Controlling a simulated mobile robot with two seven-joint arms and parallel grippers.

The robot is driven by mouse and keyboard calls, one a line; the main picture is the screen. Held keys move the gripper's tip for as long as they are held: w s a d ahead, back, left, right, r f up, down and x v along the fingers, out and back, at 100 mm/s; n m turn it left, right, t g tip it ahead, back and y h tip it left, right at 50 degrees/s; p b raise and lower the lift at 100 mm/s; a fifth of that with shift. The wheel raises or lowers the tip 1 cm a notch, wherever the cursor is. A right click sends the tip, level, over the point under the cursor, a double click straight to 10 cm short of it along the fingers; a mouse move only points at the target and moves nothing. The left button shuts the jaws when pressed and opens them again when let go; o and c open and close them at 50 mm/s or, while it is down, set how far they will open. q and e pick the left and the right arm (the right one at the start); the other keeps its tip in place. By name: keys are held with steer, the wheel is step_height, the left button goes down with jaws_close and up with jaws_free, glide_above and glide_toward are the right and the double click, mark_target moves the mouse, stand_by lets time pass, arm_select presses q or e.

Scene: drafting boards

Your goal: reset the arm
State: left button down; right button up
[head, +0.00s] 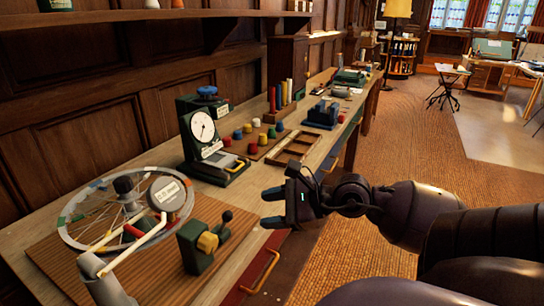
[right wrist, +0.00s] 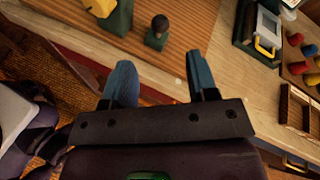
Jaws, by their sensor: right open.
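My right gripper (head: 278,207) is open and empty in the head view, out over the front edge of the workbench (head: 262,190), near the middle of the picture. In the right wrist view its two blue-grey fingers (right wrist: 160,85) stand wide apart with nothing between them. The bench's front edge and a strip of its top show beyond the fingers. My right arm comes in from the right in the head view. My left gripper does not show in either view.
A green block with a yellow part and black-knobbed lever (head: 192,250) stands left of the gripper, beside a spoked wheel (head: 80,235). A dial gauge (head: 202,126), coloured pegs (head: 250,145) and a wooden tray (head: 290,150) sit farther back. Carpet right of the bench is open.

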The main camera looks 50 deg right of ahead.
stand_by(0.5)
steer(key=s+d+f+m+t+h, duration=0.15)
steer(key=f+m+h, duration=0.4)
steer(key=m, duration=1.15)
steer(key=d+f+m+t+h, duration=0.25)
steer(key=f+m, duration=0.65)
steer(key=m, duration=0.8)
steer(key=s+a+f+m+g+y, duration=0.1)
steer(key=s+a+f+m+g, duration=0.1)
steer(key=a+f+m, duration=0.3)
steer(key=s+a+f+m+g+y, duration=0.1)
steer(key=s+a+f+m+g, duration=0.2)
steer(key=a+f+m, duration=0.3)
steer(key=s+a+f, duration=0.1)
steer(key=a+f, duration=0.2)
steer(key=a, duration=0.3)
steer(key=shift+a+f+g+p, duration=0.15)
steer(key=shift+f+g+p, duration=0.15)
steer(key=shift+f+p, duration=0.1)
